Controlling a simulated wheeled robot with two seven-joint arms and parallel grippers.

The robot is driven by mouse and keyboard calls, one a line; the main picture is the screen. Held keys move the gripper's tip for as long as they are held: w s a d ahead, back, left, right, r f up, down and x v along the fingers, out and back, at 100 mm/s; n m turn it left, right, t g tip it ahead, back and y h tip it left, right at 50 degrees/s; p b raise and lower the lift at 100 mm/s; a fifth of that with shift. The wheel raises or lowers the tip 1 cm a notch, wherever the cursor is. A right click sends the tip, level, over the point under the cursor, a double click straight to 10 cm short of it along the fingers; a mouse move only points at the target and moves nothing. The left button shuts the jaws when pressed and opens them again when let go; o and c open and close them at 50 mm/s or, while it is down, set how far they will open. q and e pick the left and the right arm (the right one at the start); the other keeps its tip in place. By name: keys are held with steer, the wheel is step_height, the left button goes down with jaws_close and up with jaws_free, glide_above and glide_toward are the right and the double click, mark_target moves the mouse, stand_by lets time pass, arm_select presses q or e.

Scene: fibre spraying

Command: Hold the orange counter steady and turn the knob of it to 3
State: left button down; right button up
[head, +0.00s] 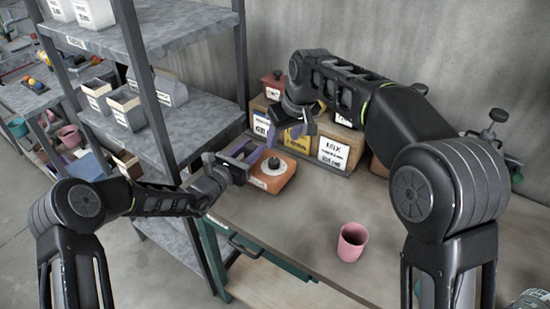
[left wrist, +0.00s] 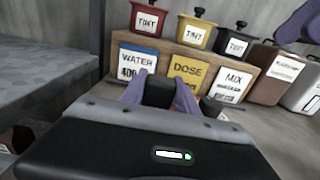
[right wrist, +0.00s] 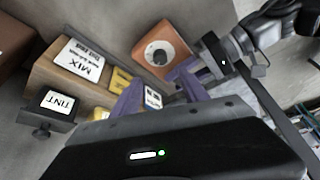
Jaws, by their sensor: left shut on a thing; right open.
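The orange counter (head: 275,179) sits on the bench near its left edge, with a round black knob (head: 273,164) on top. In the right wrist view the counter (right wrist: 142,66) and its knob (right wrist: 159,52) show beyond my fingers. My left gripper (head: 246,158) is shut on the counter's left side. In the left wrist view a dark part lies between its purple fingers (left wrist: 160,92); I cannot tell which part of the counter it is. My right gripper (head: 284,132) is open and empty, above and behind the counter. The knob's setting is too small to read.
A wooden box with WATER, DOSE and MIX labels (left wrist: 233,85) stands behind the counter, with lidded tint containers on top. A pink cup (head: 352,242) stands on the bench at front right. A grey shelf rack (head: 165,120) is at left. The bench middle is clear.

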mark_target(274, 161)
steer(key=shift+f, duration=0.1)
steer(key=x, duration=1.2)
steer(key=shift+a, duration=0.1)
jaws_close()
stand_by(0.4)
